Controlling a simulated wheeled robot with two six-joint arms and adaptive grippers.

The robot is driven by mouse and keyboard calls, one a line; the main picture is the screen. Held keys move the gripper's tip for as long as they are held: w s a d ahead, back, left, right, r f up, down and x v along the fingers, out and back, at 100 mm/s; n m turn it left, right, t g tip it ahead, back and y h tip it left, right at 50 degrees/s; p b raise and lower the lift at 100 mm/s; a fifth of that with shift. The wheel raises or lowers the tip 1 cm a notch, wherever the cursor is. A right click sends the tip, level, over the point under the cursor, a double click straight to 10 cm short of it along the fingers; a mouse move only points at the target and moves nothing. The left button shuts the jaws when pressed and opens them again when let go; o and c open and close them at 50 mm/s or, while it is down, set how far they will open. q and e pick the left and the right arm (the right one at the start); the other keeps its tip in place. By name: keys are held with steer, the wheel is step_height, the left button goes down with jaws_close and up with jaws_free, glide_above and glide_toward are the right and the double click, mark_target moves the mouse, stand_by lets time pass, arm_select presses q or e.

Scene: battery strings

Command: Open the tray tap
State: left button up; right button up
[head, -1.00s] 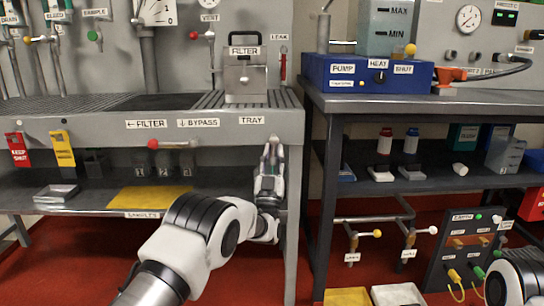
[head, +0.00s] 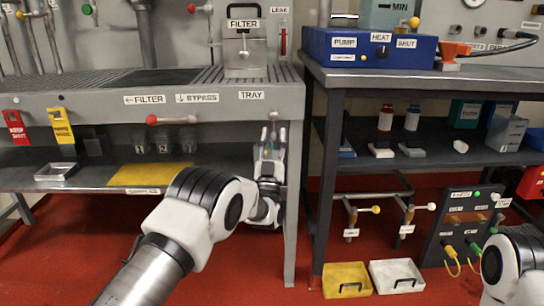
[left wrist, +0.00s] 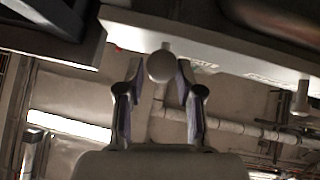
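The TRAY label (head: 252,95) is on the front edge of the grey bench at its right end. Below and right of it, a small pale tap knob (head: 273,115) shows just above my left gripper (head: 271,135). In the left wrist view a pale round knob (left wrist: 160,66) on a short stem sits between and slightly beyond the spread fingertips of the left gripper (left wrist: 157,88). Both fingers are apart from the knob, so the gripper is open and empty. Part of my right arm shows at the lower right of the head view; its gripper is out of view.
A bench leg (head: 294,200) stands close on the right. A lower shelf with a yellow mat (head: 150,175) lies to the left. Yellow and white trays stand on the red floor.

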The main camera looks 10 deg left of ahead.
arm_select(q)
steer(key=v, duration=0.9)
steer(key=shift+s+f, duration=0.2)
steer(key=shift+f, duration=0.15)
steer(key=s+a+f+g+p, duration=0.1)
steer(key=s+a+f+g, duration=0.3)
steer(key=f, duration=0.5)
steer(key=s+a+f+g+h, duration=0.1)
steer(key=s+a+f+g, duration=0.1)
steer(key=s+f+g, duration=0.6)
steer(key=s+a+f+g+p, duration=0.1)
steer(key=s+a+f, duration=0.2)
steer(key=f, duration=0.8)
steer(key=s+f+g+h, duration=0.1)
steer(key=s+f+g, duration=0.25)
steer(key=s, duration=0.65)
steer(key=s+d+f+m+g, duration=0.15)
steer(key=s+g, duration=0.35)
steer(key=s, duration=0.6)
steer(key=s+f+n+g+h, duration=0.1)
steer(key=s+f+g, duration=0.3)
steer(key=s, duration=0.6)
step_height(320, 180, up, 38)
steer(key=s+g+p, duration=0.1)
steer(key=p, duration=3.6)
steer(key=shift+s+p, duration=0.3)
steer(key=shift+s, duration=0.05)
